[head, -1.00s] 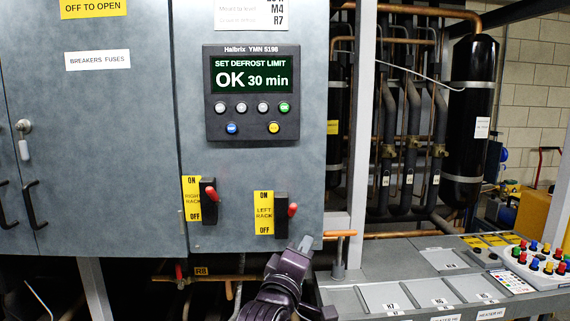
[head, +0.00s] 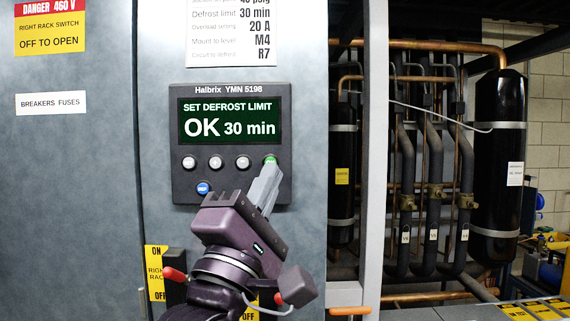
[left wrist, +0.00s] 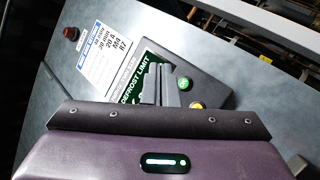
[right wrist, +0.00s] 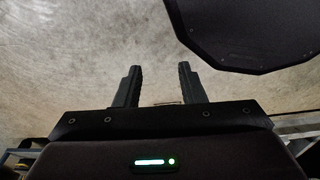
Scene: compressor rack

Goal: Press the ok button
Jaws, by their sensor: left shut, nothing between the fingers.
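The controller panel (head: 231,100) is on the grey cabinet door, and its screen (head: 230,121) reads "SET DEFROST LIMIT OK 30 min". The green ok button (head: 270,160) is at the right end of the upper button row. It also shows in the left wrist view (left wrist: 184,84), just right of the fingers. My left gripper (head: 270,170) is shut and empty, its fingertips at the lower edge of the green button in the head view; I cannot tell whether they touch. The yellow button shows in the left wrist view (left wrist: 196,104). My right gripper (right wrist: 160,84) is open and empty, over the floor.
A blue button (head: 203,188) sits at the panel's lower left. Rack switches with red handles (head: 175,274) are below, partly hidden by my left arm. A grey post (head: 375,150), copper pipes and a black cylinder (head: 497,150) stand to the right.

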